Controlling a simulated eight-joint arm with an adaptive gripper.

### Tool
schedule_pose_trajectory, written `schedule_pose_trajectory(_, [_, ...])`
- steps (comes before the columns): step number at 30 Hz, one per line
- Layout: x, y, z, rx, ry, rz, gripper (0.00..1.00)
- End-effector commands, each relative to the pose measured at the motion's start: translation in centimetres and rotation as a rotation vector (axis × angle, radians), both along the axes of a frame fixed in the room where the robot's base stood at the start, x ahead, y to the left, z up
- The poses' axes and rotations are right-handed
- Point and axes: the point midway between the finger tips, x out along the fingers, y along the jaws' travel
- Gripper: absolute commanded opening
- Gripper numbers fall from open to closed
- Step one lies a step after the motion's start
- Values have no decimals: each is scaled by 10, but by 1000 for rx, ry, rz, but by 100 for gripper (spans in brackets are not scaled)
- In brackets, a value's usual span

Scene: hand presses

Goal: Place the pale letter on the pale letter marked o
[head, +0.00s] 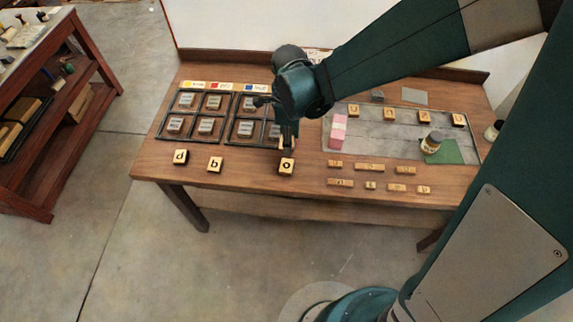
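The pale letter block marked o (286,167) sits on the table near its front edge, with its letter face up. Pale letter blocks marked d (180,157) and b (215,165) sit to its left in the same row, with a wider gap between b and o. My gripper (287,140) points down just behind and above the o block. A small pale patch shows at its fingertips, partly hidden by the fingers; I cannot tell whether it is a held block or how far the fingers are closed.
Dark framed trays (163,137) with grey blocks stand left of the gripper. Small wooden pieces (369,166) lie at the front right. Bare table surrounds the o block.

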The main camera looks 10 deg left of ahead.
Motion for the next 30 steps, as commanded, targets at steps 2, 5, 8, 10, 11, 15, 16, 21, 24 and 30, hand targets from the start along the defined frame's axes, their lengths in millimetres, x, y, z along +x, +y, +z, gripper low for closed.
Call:
schedule_pose_trajectory(2, [-8, 0, 0, 0, 0, 0, 25])
schedule_pose_trajectory(5, [-12, 0, 0, 0, 0, -1, 25])
schedule_pose_trajectory(8, [-13, -1, 0, 0, 0, -2, 25])
schedule_pose_trajectory(10, [-13, -1, 0, 0, 0, -2, 25])
schedule_pose_trajectory(11, [-13, -1, 0, 0, 0, -2, 25])
schedule_pose_trajectory(15, [-13, -1, -1, 0, 0, -2, 25])
schedule_pose_trajectory(16, [-13, -1, -1, 0, 0, -2, 25])
schedule_pose_trajectory(21, [-13, -1, -8, 0, 0, -2, 25])
schedule_pose_trajectory(24, [-13, -1, -17, 0, 0, -2, 25])
schedule_pose_trajectory(30, [-13, 0, -41, 0, 0, -2, 25])
